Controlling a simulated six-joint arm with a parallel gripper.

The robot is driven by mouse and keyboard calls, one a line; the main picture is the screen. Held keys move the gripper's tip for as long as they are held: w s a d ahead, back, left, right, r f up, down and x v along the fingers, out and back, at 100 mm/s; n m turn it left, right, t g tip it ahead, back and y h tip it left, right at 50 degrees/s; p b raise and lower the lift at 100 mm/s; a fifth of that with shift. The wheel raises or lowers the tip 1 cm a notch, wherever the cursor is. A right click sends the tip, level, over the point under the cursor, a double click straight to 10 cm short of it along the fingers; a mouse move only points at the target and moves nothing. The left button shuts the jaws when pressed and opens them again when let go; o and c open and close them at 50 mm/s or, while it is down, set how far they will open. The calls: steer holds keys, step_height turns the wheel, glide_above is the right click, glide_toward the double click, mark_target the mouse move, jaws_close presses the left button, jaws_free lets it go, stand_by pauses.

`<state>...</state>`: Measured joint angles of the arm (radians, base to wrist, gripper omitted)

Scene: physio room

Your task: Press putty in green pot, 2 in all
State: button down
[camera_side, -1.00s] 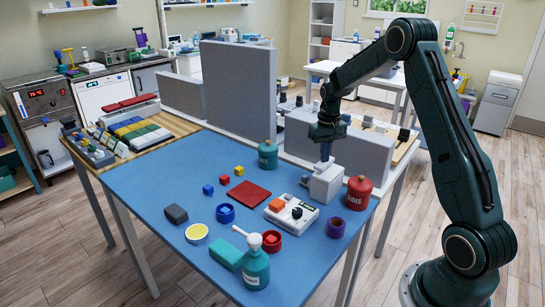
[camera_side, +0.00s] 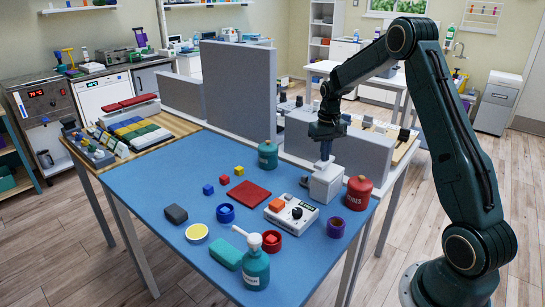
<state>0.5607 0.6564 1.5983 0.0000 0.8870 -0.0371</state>
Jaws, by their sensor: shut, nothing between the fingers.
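My gripper (camera_side: 326,157) points down at the right rear of the blue table, directly over a pale grey box (camera_side: 326,184). Its narrow fingers look shut and empty; I cannot tell whether they touch the box. No small open pot looks clearly green. The open pots are a blue one (camera_side: 225,213), a red one (camera_side: 272,241) with something red inside, a purple one (camera_side: 336,227) and one with a pale yellow top (camera_side: 197,234). A teal jar (camera_side: 268,155) stands by the grey partition. Small blue (camera_side: 208,190), red (camera_side: 224,180) and yellow (camera_side: 239,170) cubes lie left of centre.
A white device (camera_side: 292,214) with orange and black controls lies left of the red jar (camera_side: 358,193). A teal pump bottle (camera_side: 256,268) and teal block (camera_side: 226,257) are in front. Grey partitions (camera_side: 240,92) line the back. A red mat (camera_side: 249,192) lies mid-table.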

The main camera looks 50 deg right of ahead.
steer(key=shift+r, duration=1.15)
steer(key=shift+f, duration=0.2)
steer(key=shift+f, duration=0.35)
steer(key=shift+f, duration=1.35)
steer(key=shift+r, duration=1.9)
